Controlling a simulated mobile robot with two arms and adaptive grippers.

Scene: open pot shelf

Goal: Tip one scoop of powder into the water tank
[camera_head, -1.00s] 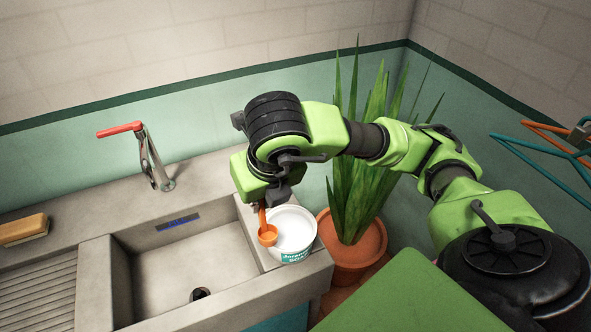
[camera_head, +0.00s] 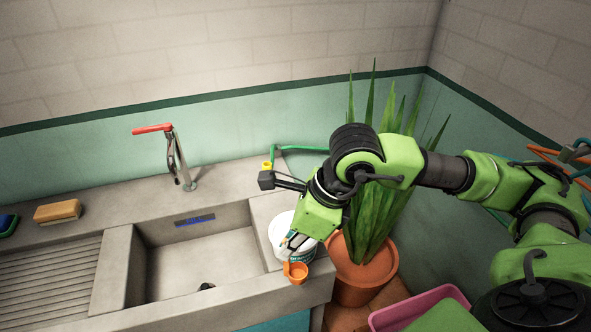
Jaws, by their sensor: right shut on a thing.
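The white powder tub (camera_head: 280,222) stands on the right end of the sink counter, partly hidden behind my right gripper. An orange scoop (camera_head: 296,272) shows just in front of the tub, near the counter's front edge. My right gripper (camera_head: 291,244) is shut on the scoop's handle, its fingers small and partly hidden by the wrist. I cannot tell how much powder the scoop holds. No water tank is clearly in view. My left gripper is out of view.
A stone sink (camera_head: 205,258) with a red-handled tap (camera_head: 172,155) lies to the left. A yellow sponge (camera_head: 58,211) rests on the counter. A potted plant (camera_head: 362,268) stands right of the counter. A pink tray (camera_head: 420,304) shows lower right. A green hose (camera_head: 300,148) runs behind the gripper.

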